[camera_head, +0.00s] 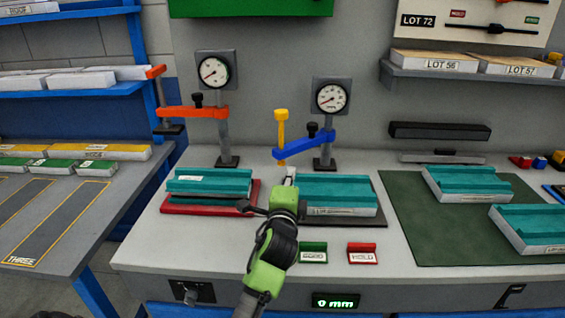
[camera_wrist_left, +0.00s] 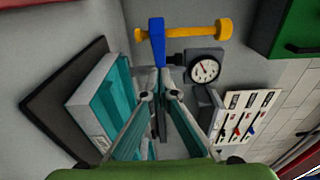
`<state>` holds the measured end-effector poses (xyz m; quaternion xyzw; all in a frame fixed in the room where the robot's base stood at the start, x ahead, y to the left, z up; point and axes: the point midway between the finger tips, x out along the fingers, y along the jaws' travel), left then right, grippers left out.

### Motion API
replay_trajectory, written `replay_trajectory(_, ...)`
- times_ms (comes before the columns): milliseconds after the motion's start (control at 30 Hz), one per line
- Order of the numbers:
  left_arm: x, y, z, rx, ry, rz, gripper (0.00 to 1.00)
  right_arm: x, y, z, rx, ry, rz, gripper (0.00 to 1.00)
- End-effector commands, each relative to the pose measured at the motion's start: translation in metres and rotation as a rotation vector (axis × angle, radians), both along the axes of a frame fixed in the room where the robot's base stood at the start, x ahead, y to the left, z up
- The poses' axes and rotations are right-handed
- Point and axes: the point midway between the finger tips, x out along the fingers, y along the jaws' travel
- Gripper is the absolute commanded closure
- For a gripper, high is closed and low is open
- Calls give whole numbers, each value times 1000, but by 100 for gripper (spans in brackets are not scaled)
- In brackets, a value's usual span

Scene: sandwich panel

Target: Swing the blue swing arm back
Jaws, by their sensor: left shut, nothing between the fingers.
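The blue swing arm (camera_head: 306,143) sits on a grey post under a dial gauge (camera_head: 331,97). It reaches left from the post and carries a yellow upright plunger (camera_head: 281,128) at its free end. In the left wrist view the blue arm (camera_wrist_left: 157,42) and yellow plunger (camera_wrist_left: 198,33) appear just beyond my fingertips. My left gripper (camera_head: 289,176) is shut and empty, below and in front of the blue arm's free end, over the left edge of a teal-topped panel (camera_head: 340,193). Contact with the arm cannot be made out. My right gripper is not in view.
An orange swing arm (camera_head: 190,112) with its own gauge (camera_head: 214,71) stands left, by a teal panel on a red base (camera_head: 168,208). Green (camera_head: 313,252) and red (camera_head: 362,253) blocks lie at the front. A green mat (camera_head: 420,220) with panels lies right.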

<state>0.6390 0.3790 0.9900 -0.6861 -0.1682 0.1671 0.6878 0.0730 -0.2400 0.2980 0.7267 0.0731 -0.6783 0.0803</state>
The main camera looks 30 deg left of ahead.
Motion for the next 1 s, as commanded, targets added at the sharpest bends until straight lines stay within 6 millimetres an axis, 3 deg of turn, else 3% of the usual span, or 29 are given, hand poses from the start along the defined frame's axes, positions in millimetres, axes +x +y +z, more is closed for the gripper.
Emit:
replay_trajectory(167, 34, 18, 1, -2, 0, 1, 100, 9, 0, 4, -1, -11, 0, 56)
replay_trajectory(400, 41, 48, 1, -1, 0, 0, 100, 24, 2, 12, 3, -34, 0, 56)
replay_trajectory(867, 42, 54, -1, -2, 1, -1, 100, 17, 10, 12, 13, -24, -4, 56)
replay_trajectory(1000, 44, 60, 3, 5, 1, -25, 100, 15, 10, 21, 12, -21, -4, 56)
